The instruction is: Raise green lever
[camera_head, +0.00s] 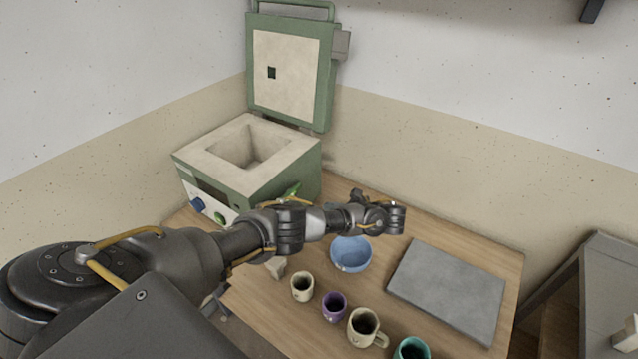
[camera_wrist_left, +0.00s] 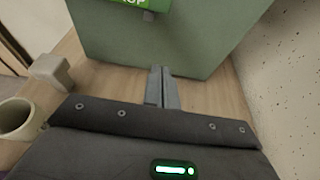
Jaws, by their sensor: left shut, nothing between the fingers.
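The green kiln (camera_head: 290,165) stands at the back left of the table with its lid (camera_head: 288,75) raised. A small green lever (camera_head: 292,190) shows at its right side, partly hidden behind my left arm. In the left wrist view, a bright green piece with white lettering (camera_wrist_left: 128,2) is cut off by the top edge, above the kiln's plain green side (camera_wrist_left: 170,45). My left gripper (camera_head: 358,195) is to the right of the kiln. Its two fingers (camera_wrist_left: 162,86) are together, empty, pointing at the kiln's lower side; contact cannot be told. My right gripper is not in view.
A blue bowl (camera_head: 350,256) sits just in front of my left gripper. A cream cup (camera_head: 302,290), purple cup (camera_head: 334,308), beige mug (camera_head: 365,330) and teal cup (camera_head: 412,350) line the front. A grey slab (camera_head: 450,290) lies at right. Walls stand behind.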

